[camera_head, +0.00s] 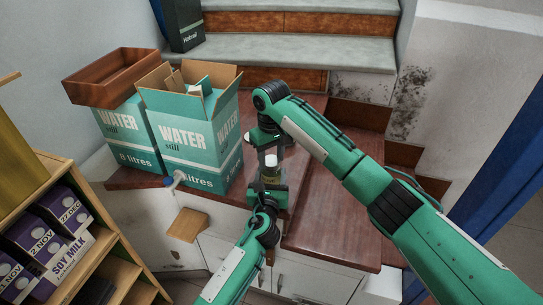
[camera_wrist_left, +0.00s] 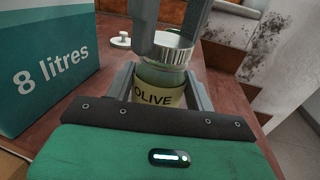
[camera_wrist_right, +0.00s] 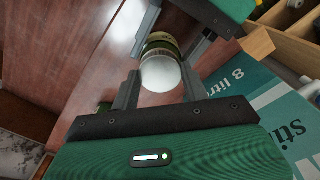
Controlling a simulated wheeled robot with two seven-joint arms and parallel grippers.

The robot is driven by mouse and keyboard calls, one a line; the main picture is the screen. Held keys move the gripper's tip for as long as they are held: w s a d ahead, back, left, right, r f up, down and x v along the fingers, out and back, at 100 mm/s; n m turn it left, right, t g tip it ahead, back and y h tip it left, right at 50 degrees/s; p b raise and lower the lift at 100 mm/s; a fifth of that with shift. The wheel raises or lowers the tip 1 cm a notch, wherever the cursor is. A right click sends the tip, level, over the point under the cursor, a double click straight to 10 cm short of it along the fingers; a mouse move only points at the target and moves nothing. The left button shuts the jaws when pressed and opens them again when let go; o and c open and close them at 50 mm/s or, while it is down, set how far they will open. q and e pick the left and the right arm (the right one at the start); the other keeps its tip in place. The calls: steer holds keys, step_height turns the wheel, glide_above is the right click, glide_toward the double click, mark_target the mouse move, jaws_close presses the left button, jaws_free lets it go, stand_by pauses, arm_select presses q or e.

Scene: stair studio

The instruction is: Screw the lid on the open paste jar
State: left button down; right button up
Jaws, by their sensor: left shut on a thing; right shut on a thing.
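The paste jar (camera_wrist_left: 160,97) is glass with a pale yellow label reading OLIVE. It stands upright, and my left gripper (camera_head: 270,186) is shut around its body from the near side. The silver, ridged lid (camera_wrist_left: 173,46) sits at the jar's mouth; whether its thread is engaged I cannot tell. My right gripper (camera_head: 270,155) is shut on the lid from above and behind. In the right wrist view the lid's pale round top (camera_wrist_right: 160,75) lies between the fingers, with the jar beyond it. In the head view the jar (camera_head: 271,174) is small and partly hidden by the grippers.
Two teal water boxes (camera_head: 200,150) stand left of the jar on the brown counter (camera_head: 325,215), one open, one under a brown tray (camera_head: 122,77). A small white knobbed object (camera_wrist_left: 121,39) lies behind. A shelf with soy milk cartons (camera_head: 60,230) is front left. The counter's right is clear.

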steer(key=m, duration=0.5)
steer(key=shift+a+m, duration=0.1)
steer(key=shift+m, duration=0.2)
steer(key=m, duration=0.3)
steer(key=shift+m, duration=0.3)
steer(key=m, duration=0.5)
steer(key=shift+m, duration=0.4)
steer(key=m, duration=1.6)
steer(key=shift+m, duration=0.4)
steer(key=m, duration=0.4)
steer(key=shift+w, duration=0.1)
